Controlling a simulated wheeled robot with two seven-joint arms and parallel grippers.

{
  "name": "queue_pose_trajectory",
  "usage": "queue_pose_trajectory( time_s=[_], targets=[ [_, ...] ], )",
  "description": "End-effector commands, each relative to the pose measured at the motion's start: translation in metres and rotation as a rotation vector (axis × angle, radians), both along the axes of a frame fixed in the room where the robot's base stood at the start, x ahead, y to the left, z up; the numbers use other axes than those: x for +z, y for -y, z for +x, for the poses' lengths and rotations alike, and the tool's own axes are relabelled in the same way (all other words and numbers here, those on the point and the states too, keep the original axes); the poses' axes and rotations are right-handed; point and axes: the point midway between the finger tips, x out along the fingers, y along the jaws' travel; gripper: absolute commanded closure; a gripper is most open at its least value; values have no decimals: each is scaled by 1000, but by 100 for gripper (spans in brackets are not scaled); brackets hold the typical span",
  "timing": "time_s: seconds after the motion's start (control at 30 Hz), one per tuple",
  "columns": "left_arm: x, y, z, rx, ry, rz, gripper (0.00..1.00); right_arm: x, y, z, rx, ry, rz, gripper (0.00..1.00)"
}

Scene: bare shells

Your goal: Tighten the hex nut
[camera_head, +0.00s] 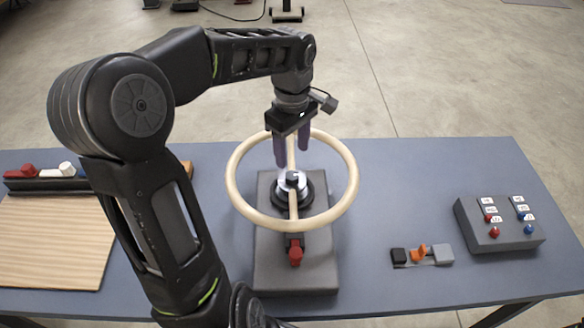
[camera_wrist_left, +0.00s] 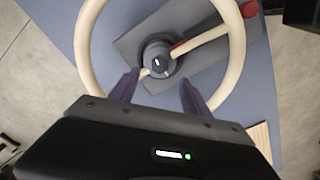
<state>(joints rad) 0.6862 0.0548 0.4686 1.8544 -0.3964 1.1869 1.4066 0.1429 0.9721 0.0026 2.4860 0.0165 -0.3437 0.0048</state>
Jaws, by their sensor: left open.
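A cream ring-shaped wheel (camera_head: 240,200) with spokes stands over a dark grey base block (camera_head: 295,275) on the table. At its centre is a dark round hub with a bright metallic part (camera_head: 292,184), where the hex nut would sit; I cannot make out its six sides. The hub (camera_wrist_left: 158,62) also shows in the left wrist view, dark with a small white mark. My left gripper (camera_head: 292,158) is above the hub, pointing down, its two purple-grey fingers apart. In the wrist view the fingers (camera_wrist_left: 158,85) lie either side of the hub's lower part, with nothing between them.
A red handle (camera_head: 295,252) sits on the base front. A grey panel (camera_head: 500,228) with red and blue switches and a small black, orange and grey block set (camera_head: 421,255) lie right. A wooden board (camera_head: 50,240) lies left.

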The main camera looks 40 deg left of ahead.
Motion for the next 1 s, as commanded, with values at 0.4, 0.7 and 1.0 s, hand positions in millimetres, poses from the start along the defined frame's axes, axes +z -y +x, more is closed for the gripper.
queue_pose_trajectory(
  time_s=[0.4, 0.7, 1.0],
  targets=[
    [-45, 0, -1, 0, -5, -3, 44, 11, 1, 0, 0, -4, -2, 55],
    [-77, 0, 0, -1, -1, -1, 44, 16, 2, 0, 0, -7, -4, 55],
    [-78, 0, 0, 0, 1, 0, 48, 15, 2, 0, 0, -6, -4, 55]
  ],
)
